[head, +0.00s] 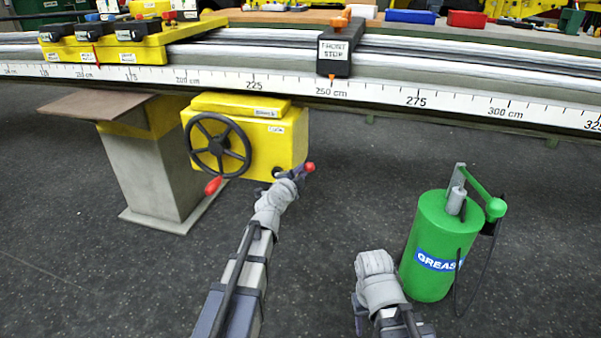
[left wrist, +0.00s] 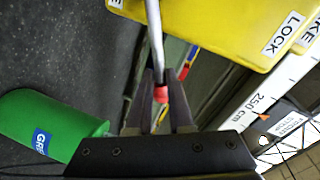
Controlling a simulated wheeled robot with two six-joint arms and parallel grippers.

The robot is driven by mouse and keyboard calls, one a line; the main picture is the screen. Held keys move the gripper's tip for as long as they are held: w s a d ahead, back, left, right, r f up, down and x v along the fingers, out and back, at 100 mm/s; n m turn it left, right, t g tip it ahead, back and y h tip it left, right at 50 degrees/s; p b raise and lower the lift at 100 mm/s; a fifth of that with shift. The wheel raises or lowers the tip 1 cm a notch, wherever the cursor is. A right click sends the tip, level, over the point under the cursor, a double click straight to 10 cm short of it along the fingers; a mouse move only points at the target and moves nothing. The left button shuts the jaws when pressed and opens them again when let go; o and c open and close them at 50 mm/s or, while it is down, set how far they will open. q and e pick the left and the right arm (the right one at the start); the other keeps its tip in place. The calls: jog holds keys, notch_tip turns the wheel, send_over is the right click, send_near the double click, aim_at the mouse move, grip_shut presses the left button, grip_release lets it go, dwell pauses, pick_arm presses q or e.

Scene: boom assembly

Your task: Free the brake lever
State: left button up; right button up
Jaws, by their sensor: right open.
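A yellow box (head: 290,150) with a dark handwheel (head: 219,146) hangs under the bench edge; its labels include LOCK. A metal lever with a red knob (head: 310,167) sticks out from its front, below the LOCK label. My left gripper (head: 297,178) is at this lever. In the left wrist view its fingers (left wrist: 161,80) close in on both sides of the rod end and red knob (left wrist: 162,92), shut on it.
A green grease canister (head: 430,255) with a pump handle and hose stands on the floor at right. A grey pedestal (head: 150,165) stands left of the box. A ruler edge (head: 420,100) and a black FRONT STOP block (head: 338,50) lie above. The middle floor is clear.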

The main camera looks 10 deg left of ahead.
pick_arm(q)
jog(key=o, duration=0.4)
jog(key=shift+d, duration=0.35)
jog(key=shift+o, duration=0.2)
jog(key=shift+a, duration=0.1)
jog(key=s+r+p, duration=0.1)
jog(key=s, duration=0.6)
jog(key=shift+s+a+r, duration=0.15)
jog(key=shift+s+a, duration=0.2)
jog(key=shift+a, duration=0.05)
